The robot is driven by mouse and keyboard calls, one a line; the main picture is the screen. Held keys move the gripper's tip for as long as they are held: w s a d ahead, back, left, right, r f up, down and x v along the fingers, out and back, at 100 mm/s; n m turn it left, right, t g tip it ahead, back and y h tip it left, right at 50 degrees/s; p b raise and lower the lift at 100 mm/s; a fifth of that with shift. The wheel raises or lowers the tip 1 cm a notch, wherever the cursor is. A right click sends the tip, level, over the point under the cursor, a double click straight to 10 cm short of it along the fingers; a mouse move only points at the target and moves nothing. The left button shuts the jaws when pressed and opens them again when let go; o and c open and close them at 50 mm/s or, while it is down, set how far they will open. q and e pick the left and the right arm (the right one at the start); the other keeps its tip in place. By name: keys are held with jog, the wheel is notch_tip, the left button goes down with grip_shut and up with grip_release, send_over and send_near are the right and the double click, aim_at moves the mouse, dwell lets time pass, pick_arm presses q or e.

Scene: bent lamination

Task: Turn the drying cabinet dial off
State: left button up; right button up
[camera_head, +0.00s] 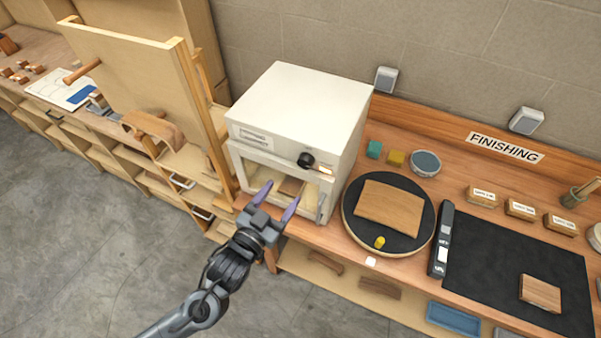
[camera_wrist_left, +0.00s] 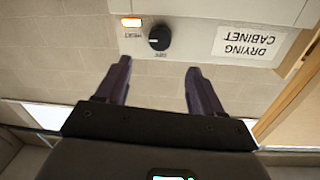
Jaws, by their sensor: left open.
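The drying cabinet (camera_head: 297,105) is a white box on the bench, with a window in its front. Its black round dial (camera_head: 306,160) is on the upper front panel, beside a lit orange lamp (camera_head: 326,171). The wrist view shows the panel upside down, with the dial (camera_wrist_left: 160,37), the glowing lamp (camera_wrist_left: 131,22) and the cabinet label. A pale mark on the dial seems to face the lamp side; it is small. My left gripper (camera_head: 277,198) is open and empty, below the dial in front of the window. Its fingers (camera_wrist_left: 158,66) are apart from the dial. My right gripper is out of view.
A round black turntable (camera_head: 352,222) with a curved wooden piece stands right of the cabinet. A black mat (camera_head: 490,265) lies farther right. A tall wooden panel (camera_head: 150,85) stands close on the left. Space in front of the cabinet is open.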

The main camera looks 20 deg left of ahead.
aim_at(304, 164)
pick_arm(q)
jog(key=w, duration=0.2)
jog(key=w+p, duration=0.1)
jog(key=w, duration=0.2)
jog(key=w+d, duration=0.1)
jog(key=w, duration=0.1)
jog(key=shift+w+r, duration=0.15)
jog(key=shift+w, duration=0.2)
jog(key=shift+w+d+p, duration=0.15)
jog(key=shift+w+p, duration=0.2)
jog(key=shift+w, duration=0.55)
jog(key=c, duration=1.1)
jog(key=shift+o, duration=0.2)
